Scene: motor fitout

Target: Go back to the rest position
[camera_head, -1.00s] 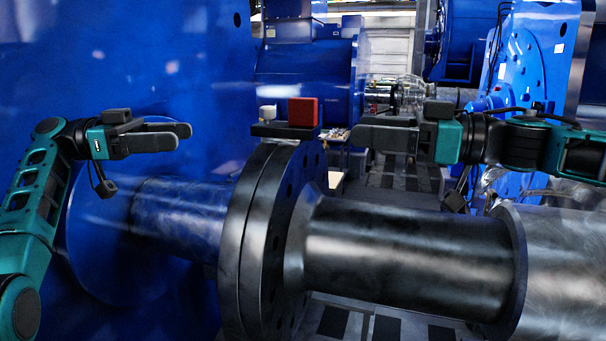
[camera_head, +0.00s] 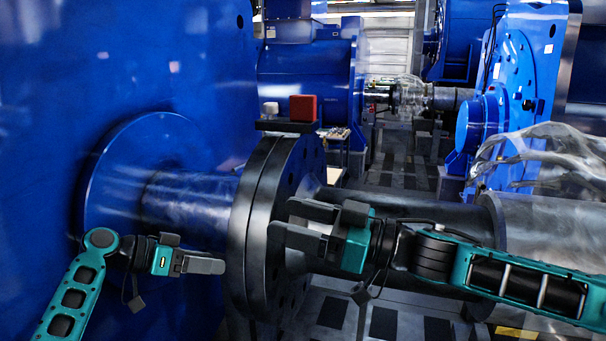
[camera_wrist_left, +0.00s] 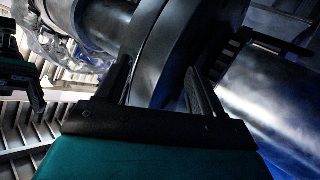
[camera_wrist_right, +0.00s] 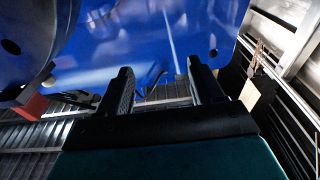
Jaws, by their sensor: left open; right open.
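My left gripper (camera_head: 222,265) is low on the left in the head view, in front of the blue housing and just left of the dark flange (camera_head: 262,225). It is empty, and its open fingers also show in the left wrist view (camera_wrist_left: 160,85). My right gripper (camera_head: 280,222) is in front of the flange and shaft, its fingers pointing left. It is open and empty, with both fingers apart in the right wrist view (camera_wrist_right: 160,85). A red block (camera_head: 303,108) and a small white piece (camera_head: 270,109) sit on a dark ledge (camera_head: 286,127) above the flange.
A large blue housing (camera_head: 60,100) fills the left. A thick metal shaft (camera_head: 400,205) runs right from the flange, behind my right arm. Blue machines (camera_head: 525,80) stand at the back right. Open floor (camera_head: 400,165) shows between them.

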